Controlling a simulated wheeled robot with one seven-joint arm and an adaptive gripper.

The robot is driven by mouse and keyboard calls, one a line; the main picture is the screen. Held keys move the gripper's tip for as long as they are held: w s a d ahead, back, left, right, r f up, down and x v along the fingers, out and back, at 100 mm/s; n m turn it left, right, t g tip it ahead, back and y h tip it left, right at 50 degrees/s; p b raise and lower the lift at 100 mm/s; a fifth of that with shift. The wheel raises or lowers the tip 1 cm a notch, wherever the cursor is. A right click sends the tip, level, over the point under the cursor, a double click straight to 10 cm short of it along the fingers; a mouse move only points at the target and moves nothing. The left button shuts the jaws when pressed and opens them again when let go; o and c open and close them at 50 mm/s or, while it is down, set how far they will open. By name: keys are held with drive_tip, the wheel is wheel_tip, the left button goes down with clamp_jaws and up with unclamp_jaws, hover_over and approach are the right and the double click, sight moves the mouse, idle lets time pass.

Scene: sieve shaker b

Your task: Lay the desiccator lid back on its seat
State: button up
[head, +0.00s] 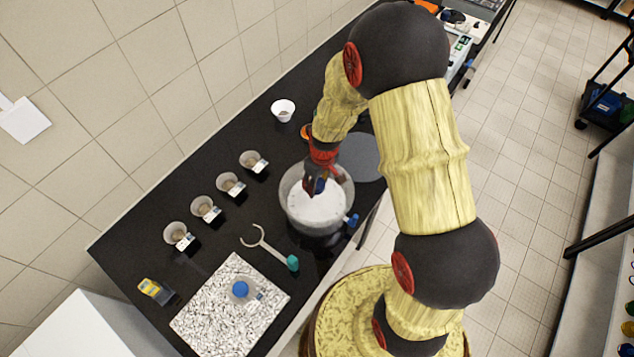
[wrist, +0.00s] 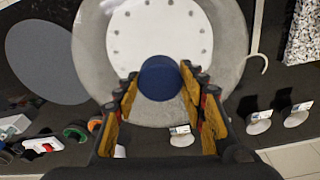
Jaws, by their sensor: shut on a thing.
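The desiccator is a clear round bowl (head: 289,206) on the black bench, with a white perforated plate inside. A blue stopcock (head: 351,220) sticks out at its right side. In the wrist view the bowl's pale grey rim (wrist: 91,50) surrounds the white plate (wrist: 165,30). My gripper (wrist: 160,82) is shut on the dark blue knob (wrist: 159,77) of the desiccator lid, over the bowl. The lid is clear and its edge is hard to make out against the bowl. I cannot tell whether it touches the seat. In the head view my gripper (head: 316,184) partly hides the plate.
A grey round mat (head: 360,157) lies behind the bowl. Several small cups with labels stand in a row at left. A hooked tool with a teal end (head: 292,262), a speckled mat (head: 210,325) and a white cup (head: 283,110) are also on the bench.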

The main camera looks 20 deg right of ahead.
drive_tip(key=shift+f+b, duration=0.2)
drive_tip(key=shift+b, duration=0.2)
idle(0.3)
drive_tip(key=o, duration=1.5)
drive_tip(key=shift+o, duration=0.6)
drive_tip(key=shift+r+p, duration=1.95)
drive_tip(key=shift+r, duration=1.6)
